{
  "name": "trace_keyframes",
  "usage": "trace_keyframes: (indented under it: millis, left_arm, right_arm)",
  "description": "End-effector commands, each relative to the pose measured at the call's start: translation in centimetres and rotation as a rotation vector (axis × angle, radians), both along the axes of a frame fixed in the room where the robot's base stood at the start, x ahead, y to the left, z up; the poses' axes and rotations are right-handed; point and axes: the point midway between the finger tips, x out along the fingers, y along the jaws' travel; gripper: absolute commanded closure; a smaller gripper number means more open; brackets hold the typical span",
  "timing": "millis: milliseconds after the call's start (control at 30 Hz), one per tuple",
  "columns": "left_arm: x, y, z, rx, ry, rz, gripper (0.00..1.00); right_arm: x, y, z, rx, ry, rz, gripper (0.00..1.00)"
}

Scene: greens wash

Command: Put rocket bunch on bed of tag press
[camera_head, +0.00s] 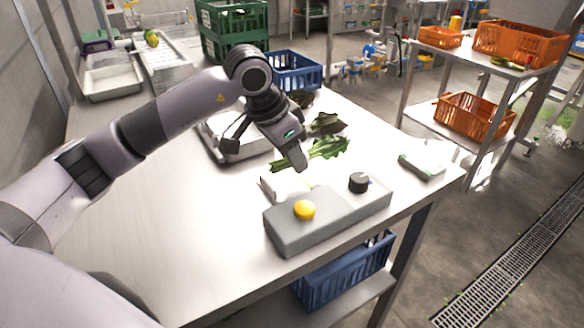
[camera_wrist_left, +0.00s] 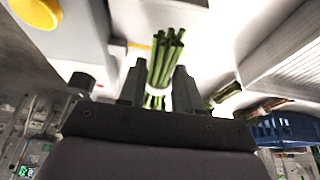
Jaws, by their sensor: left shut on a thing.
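A leafy green bunch, which looks like the rocket bunch (camera_head: 330,148), is held at its stems by my left gripper (camera_head: 297,163). Its leaves point to the right in the head view. In the left wrist view, its green stems (camera_wrist_left: 166,52) run between the two fingers of my left gripper (camera_wrist_left: 158,88). The tag press (camera_head: 330,217) is a grey box with a yellow button (camera_head: 305,210) and a black knob (camera_head: 358,182). A pale part, perhaps its bed (camera_head: 270,188), shows behind the box, partly hidden. The gripper is just behind the press. My right gripper is not in view.
Two darker leafy bunches (camera_head: 326,123) lie farther back, beside a tray-like device (camera_head: 232,140) partly hidden by my arm. Blue (camera_head: 294,72) and green (camera_head: 234,28) crates stand at the back. A green-and-white item (camera_head: 422,166) lies right. The table's left front is clear.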

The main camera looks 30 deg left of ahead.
Motion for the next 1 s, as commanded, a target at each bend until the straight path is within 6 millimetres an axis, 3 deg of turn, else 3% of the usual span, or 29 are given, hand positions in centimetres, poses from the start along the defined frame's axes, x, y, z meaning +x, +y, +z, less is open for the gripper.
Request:
trace_keyframes:
  millis: [200,600,633,700,1000]
  left_arm:
    - [-0.1,0.0,-3.1,-0.001,0.003,-0.001,1.0]
    - [0.0,0.0,-3.7,0.0,0.0,0.0,1.0]
    - [0.0,0.0,-3.6,0.0,0.0,0.0,0.57]
    - [0.0,0.0,-3.5,0.001,0.001,0.0,0.41]
    - [0.0,0.0,-3.4,0.0,0.001,0.001,0.41]
  right_arm:
    - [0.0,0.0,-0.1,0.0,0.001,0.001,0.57]
    - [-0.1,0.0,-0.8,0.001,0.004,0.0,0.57]
    - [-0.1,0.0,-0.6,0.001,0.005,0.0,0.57]
    - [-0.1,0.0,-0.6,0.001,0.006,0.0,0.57]
    - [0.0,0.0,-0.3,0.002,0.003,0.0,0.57]
